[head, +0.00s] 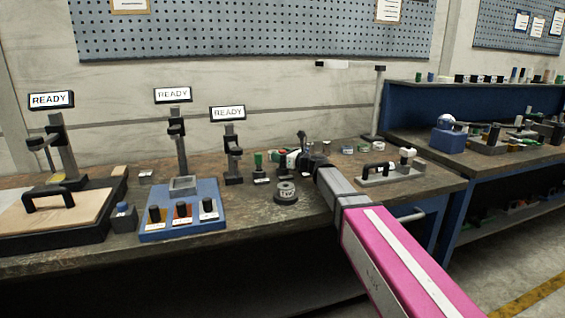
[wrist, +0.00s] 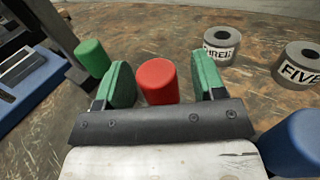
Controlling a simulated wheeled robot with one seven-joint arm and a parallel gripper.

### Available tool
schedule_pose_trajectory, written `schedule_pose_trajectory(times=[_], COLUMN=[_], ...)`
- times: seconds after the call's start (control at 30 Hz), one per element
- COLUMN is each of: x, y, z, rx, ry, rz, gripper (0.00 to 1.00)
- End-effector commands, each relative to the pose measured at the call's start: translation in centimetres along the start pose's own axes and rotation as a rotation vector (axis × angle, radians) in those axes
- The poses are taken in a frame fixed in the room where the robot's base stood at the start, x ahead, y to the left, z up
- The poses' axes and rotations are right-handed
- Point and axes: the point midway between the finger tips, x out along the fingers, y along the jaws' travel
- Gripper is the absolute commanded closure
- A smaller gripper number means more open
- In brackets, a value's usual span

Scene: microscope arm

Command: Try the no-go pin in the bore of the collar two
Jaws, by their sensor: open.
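The collar two (head: 286,193) is a short grey ring with a white label, sitting near the bench's front edge; I read only "TW" on it. It is outside the wrist view. A red cylindrical pin handle (wrist: 157,80), which I take for the no-go pin, stands between the green finger pads of my gripper (wrist: 166,76). The jaws are open, with a gap at each side of it. Its lower part is hidden by my gripper. In the head view my gripper (head: 284,154) is behind and beyond the collar two.
A green pin handle (wrist: 91,58) stands close left of my gripper, and a blue one (wrist: 294,142) at lower right. Collars marked three (wrist: 222,46) and five (wrist: 298,66) stand beyond to the right. A blue fixture (head: 183,215) and a wooden-topped station (head: 70,215) occupy the left bench.

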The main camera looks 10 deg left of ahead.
Motion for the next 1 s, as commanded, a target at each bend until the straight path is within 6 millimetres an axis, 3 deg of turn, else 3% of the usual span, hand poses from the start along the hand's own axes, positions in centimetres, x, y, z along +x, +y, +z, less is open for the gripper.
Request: schedule_pose_trajectory(times=[0.1,0.33,0.5,0.53,1.0], x=[1.35,1.36,1.35,1.35,1.35], y=[-0.09,-0.01,-0.01,-0.01,0.0], z=[0.02,0.02,0.02,0.02,0.88], rx=[0.0,-0.001,-0.001,-0.001,-0.002], ry=[0.0,0.0,0.0,0.0,-0.001], rz=[-0.001,-0.002,-0.002,-0.002,-0.001], gripper=[0.37,0.37,0.92,0.97,0.97])
